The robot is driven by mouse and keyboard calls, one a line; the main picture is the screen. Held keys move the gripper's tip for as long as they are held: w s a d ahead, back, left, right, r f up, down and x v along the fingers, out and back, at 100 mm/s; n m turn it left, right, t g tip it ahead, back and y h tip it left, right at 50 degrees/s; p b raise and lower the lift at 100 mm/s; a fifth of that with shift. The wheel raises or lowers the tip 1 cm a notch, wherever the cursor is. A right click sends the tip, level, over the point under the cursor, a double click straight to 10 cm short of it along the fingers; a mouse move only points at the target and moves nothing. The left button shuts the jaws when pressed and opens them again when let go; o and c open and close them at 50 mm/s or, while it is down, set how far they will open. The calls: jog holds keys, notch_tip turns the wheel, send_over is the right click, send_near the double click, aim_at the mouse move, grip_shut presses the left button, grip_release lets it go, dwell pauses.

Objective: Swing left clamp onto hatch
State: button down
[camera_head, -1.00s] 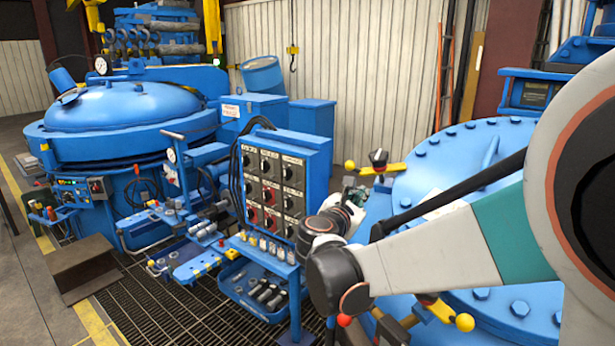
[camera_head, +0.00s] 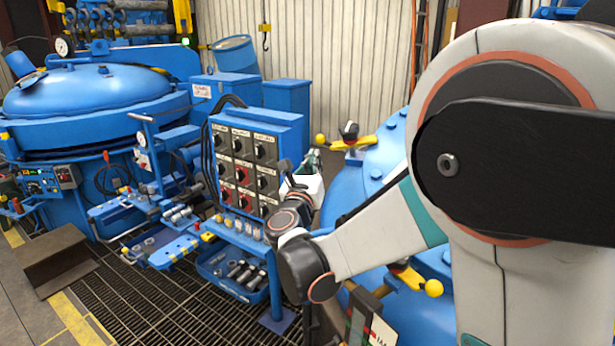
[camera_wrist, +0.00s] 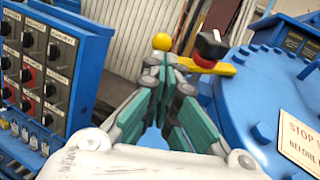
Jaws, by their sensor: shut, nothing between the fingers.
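The hatch (camera_head: 385,165) is a round blue bolted lid, largely hidden behind my arm; its edge shows in the wrist view (camera_wrist: 262,95). A yellow clamp (camera_head: 362,142) with a yellow ball end and a black knob sits at its far edge, and shows in the wrist view (camera_wrist: 212,67) beyond my fingertips. A second yellow clamp (camera_head: 412,279) with a ball end is at the near edge. My gripper (camera_head: 314,158) is shut and empty, between the control panel and the hatch. In the wrist view its fingertips (camera_wrist: 161,62) overlap the clamp's ball end; contact cannot be told.
Another round blue furnace (camera_head: 85,90) stands at the far left. A sign plate (camera_wrist: 302,140) lies on the hatch.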

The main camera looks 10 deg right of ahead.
jog(key=x, duration=0.4)
jog(key=shift+w+d+r+b, duration=0.1)
jog(key=shift+w+d+b, duration=0.05)
jog(key=shift+w+b, duration=0.2)
jog(key=w+m+g+h, duration=0.1)
jog(key=w+h, duration=0.1)
jog(key=w+r+m+g+h, duration=0.1)
jog(key=w+m, duration=0.1)
jog(key=shift+h, duration=0.4)
